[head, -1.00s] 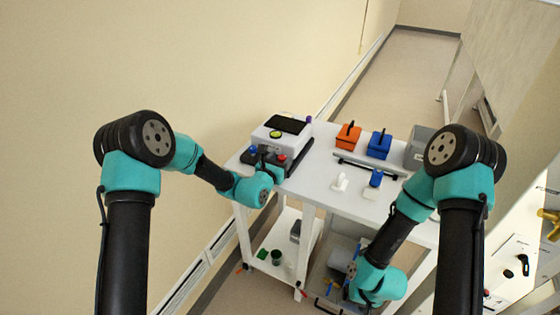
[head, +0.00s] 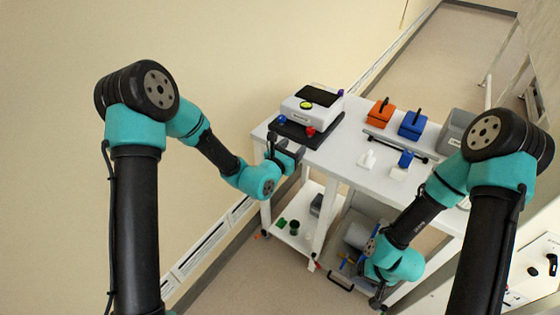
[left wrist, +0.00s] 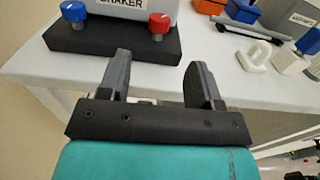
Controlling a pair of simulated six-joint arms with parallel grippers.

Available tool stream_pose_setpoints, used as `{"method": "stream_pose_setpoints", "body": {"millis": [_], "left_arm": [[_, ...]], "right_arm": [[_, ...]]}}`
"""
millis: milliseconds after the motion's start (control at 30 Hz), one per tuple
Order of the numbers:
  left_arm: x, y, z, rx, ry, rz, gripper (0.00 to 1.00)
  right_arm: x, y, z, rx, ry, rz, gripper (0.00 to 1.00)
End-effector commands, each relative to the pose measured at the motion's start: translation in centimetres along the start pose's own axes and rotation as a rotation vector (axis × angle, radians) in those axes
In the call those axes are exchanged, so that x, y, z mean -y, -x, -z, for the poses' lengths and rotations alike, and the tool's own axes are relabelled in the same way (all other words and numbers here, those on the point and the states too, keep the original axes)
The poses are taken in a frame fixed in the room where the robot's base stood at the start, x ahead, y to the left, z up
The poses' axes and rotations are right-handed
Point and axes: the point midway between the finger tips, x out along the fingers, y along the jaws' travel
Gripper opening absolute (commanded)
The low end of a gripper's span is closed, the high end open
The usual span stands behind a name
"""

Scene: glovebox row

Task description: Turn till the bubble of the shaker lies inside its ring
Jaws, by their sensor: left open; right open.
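The shaker (head: 311,108) stands on the white table at its far left, a white body with a dark top on a black base. A yellow-green bubble level (head: 306,105) shows on it; where the bubble lies in its ring is too small to tell. A blue knob (head: 282,119) and a red knob (head: 310,131) are on the front of its base; the left wrist view also shows the blue knob (left wrist: 73,11) and red knob (left wrist: 159,22). My left gripper (head: 284,142) is open and empty, just in front of the base, apart from both knobs. My right gripper (head: 378,300) hangs low beside the table, open.
An orange box (head: 381,113) and a blue box (head: 412,125) with handles stand behind a dark bar. A white piece (head: 367,160) and a blue-topped piece (head: 402,165) stand nearer. Bare table (head: 345,150) lies between. A lower shelf holds small containers.

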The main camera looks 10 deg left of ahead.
Motion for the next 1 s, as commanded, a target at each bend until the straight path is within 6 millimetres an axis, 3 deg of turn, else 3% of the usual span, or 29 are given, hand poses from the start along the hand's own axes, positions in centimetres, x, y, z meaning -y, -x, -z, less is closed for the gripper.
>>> {"method": "stream_pose_setpoints", "body": {"millis": [200, 400, 1000], "left_arm": [[-0.1, 4.2, 0.0, -0.002, 0.001, -0.001, 0.58], [0.0, 6.7, 0.0, 0.0, 0.0, 0.0, 0.58], [0.0, 7.2, 0.0, 0.0, 0.0, 0.0, 0.58]], "right_arm": [[0.0, 0.0, 0.0, 0.0, 0.0, 0.0, 0.76], [0.0, 0.0, 0.0, 0.0, 0.0, 0.0, 0.76], [0.0, 0.0, 0.0, 0.0, 0.0, 0.0, 0.76]]}}
